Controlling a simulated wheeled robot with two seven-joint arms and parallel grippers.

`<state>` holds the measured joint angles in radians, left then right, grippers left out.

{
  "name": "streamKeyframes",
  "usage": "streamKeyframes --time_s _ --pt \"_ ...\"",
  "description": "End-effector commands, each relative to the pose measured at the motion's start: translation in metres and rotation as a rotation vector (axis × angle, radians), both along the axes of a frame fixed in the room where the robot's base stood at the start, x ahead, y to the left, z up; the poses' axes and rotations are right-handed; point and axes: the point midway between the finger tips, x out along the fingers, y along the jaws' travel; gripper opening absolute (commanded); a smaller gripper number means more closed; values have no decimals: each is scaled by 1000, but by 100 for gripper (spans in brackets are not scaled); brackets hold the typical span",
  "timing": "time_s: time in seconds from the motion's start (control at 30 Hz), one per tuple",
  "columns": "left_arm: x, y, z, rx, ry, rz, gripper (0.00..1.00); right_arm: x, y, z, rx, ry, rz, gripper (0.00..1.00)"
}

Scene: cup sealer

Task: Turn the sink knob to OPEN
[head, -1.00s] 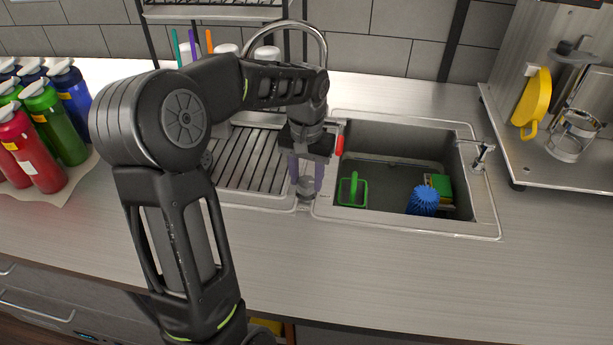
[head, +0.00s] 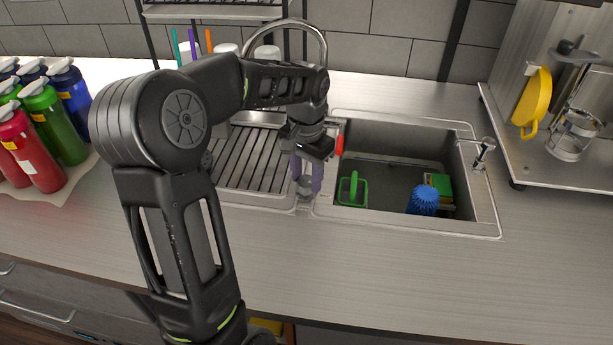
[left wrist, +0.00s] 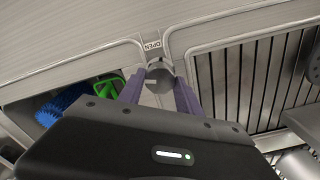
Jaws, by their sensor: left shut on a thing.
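The sink knob (left wrist: 160,77) is a short round grey metal knob on the strip between the sink basin and the ribbed drainer. In the left wrist view an OPEN label (left wrist: 152,45) is printed on the rim beside it. My left gripper (head: 307,186) points down at the knob, and its purple fingers are shut on it from both sides, as the left wrist view (left wrist: 158,88) also shows. In the head view the knob (head: 305,193) is partly hidden by the fingers. My right gripper is in neither view.
The sink basin (head: 385,140) right of the knob holds a green-handled brush (head: 353,190), a blue scrubber (head: 423,202) and a sponge (head: 440,185). The ribbed drainer (head: 245,160) lies left. Several bottles (head: 40,140) stand far left. The front counter (head: 400,275) is clear.

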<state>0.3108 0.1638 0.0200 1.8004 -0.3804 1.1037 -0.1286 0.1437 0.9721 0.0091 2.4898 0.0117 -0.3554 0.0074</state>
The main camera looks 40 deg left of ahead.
Motion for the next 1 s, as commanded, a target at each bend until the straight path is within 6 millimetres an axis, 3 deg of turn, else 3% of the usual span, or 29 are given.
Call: streamKeyframes --time_s 1.0 --pt "0 -1 1 1 -1 -959 1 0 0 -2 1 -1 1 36"
